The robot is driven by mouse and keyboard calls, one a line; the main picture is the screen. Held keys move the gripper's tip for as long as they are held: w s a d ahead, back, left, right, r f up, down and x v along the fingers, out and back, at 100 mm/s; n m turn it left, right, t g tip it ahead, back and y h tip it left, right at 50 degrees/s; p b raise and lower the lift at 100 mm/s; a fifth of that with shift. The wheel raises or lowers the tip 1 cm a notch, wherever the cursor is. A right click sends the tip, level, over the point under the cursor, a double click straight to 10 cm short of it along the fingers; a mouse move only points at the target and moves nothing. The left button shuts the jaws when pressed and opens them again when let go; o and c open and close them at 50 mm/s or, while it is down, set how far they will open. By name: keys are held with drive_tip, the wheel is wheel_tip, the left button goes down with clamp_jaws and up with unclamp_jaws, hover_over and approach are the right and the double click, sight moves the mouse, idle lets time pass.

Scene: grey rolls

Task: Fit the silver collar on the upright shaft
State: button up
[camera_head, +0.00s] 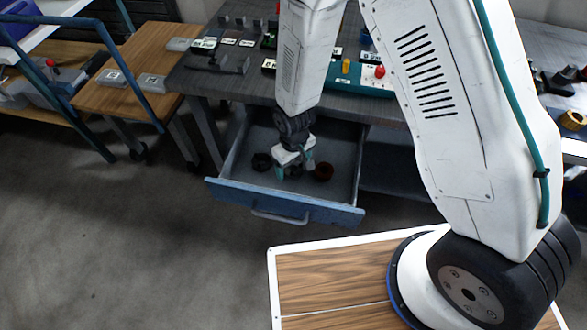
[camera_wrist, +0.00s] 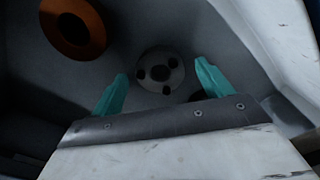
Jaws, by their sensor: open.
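The silver collar (camera_wrist: 156,58), a grey disc with a centre hole and several small dark holes, lies flat on the drawer floor in the wrist view. My gripper (camera_wrist: 162,70) is open above it, with one teal finger on each side and neither clearly touching it. In the head view my gripper (camera_head: 295,170) points down into the open drawer and mostly hides the collar. I cannot tell which thing is the upright shaft; several small upright grey pieces (camera_head: 240,20) stand at the back of the bench.
The open drawer (camera_head: 225,192) has a blue front. A copper-red ring (camera_head: 323,171) is right of my gripper in the drawer; it shows at upper left in the wrist view (camera_wrist: 73,28). A dark ring (camera_head: 262,162) is left. The bench (camera_head: 205,82) above holds many small parts.

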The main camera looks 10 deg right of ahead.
drive_tip(key=shift+f, duration=0.3)
drive_tip(key=c, duration=1.2)
drive_tip(key=shift+c, duration=0.5)
drive_tip(key=shift+r, duration=0.15)
